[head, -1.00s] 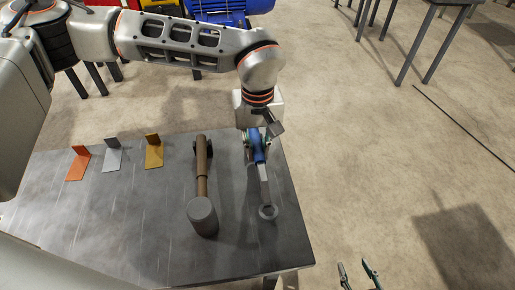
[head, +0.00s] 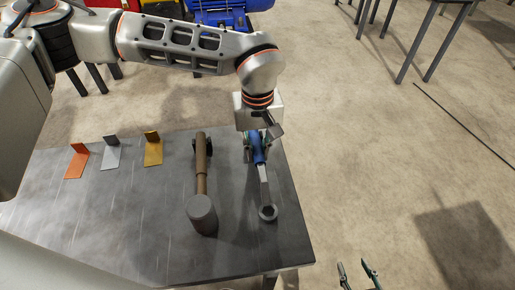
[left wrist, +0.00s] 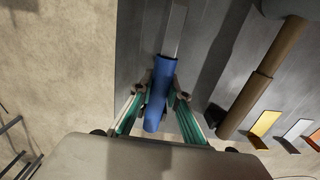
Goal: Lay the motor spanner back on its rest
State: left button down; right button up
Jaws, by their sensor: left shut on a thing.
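The motor spanner has a blue handle (head: 258,148) and a grey shank ending in a ring-like head (head: 267,213). My left gripper (head: 256,147) is shut on the blue handle over the right part of the dark metal table (head: 130,225). The left wrist view shows its green-sided fingers on both sides of the handle (left wrist: 158,98). The hand covers the handle's far end. I cannot make out the spanner's rest or whether the spanner touches anything beneath it. My right gripper (head: 358,275) is at the bottom edge, off the table, its two fingers apart and empty.
A mallet with a brown handle (head: 201,165) and grey head (head: 202,213) lies just left of the spanner. Orange (head: 76,162), silver (head: 111,155) and yellow (head: 153,150) brackets stand further left. The table's right edge is close to the spanner.

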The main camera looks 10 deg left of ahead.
pick_arm(q)
jog(key=shift+f, duration=0.25)
pick_arm(e)
jog(key=shift+f, duration=0.1)
pick_arm(q)
jog(key=c, duration=1.9)
grip_release()
jog(key=shift+r+p, duration=2.3)
jog(key=shift+r, duration=1.75)
pick_arm(e)
notch_tip(320, 180, up, 7)
jog(key=w+t, duration=0.1)
jog(key=w, duration=0.1)
jog(key=shift+w, duration=0.3)
pick_arm(q)
jog(key=shift+f, duration=0.1)
